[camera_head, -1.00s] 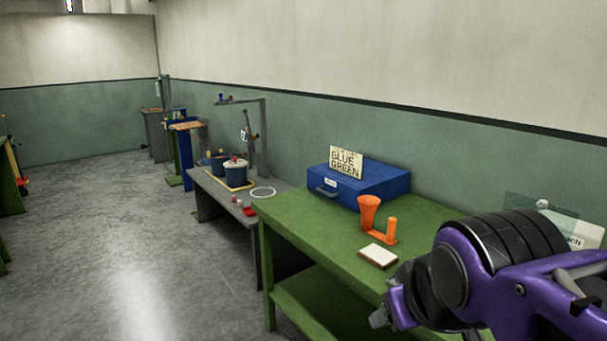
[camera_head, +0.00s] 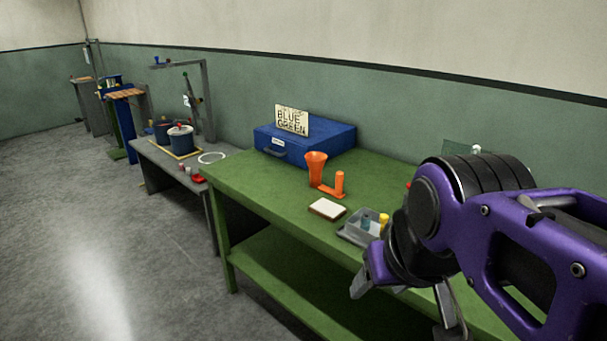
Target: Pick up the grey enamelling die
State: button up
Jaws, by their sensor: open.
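I cannot make out the grey enamelling die for certain in this view. A small grey tray (camera_head: 352,238) sits near the front edge of the green bench (camera_head: 262,201), holding a teal piece (camera_head: 367,223) and a yellow-topped piece (camera_head: 384,222). My gripper (camera_head: 405,308) is at the lower right with its fingers apart and nothing seen between them. It appears in front of the bench, just below the tray in the picture. My purple arm hides the right part of the bench.
On the bench stand a blue case (camera_head: 322,148) with a "BLUE GREEN" sign (camera_head: 292,120), an orange funnel stand (camera_head: 316,168) and a white-topped block (camera_head: 327,208). A grey table (camera_head: 157,156) with pots stands further left. The floor at left is clear.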

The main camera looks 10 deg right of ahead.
aim_at(365, 219)
jog(key=z, duration=0.4)
jog(key=i+j+z, duration=0.15)
jog(key=j, duration=0.2)
jog(key=i+j+z, duration=0.1)
jog(key=j, duration=0.25)
jog(key=i+j+z, duration=0.15)
jog(key=i+j, duration=0.15)
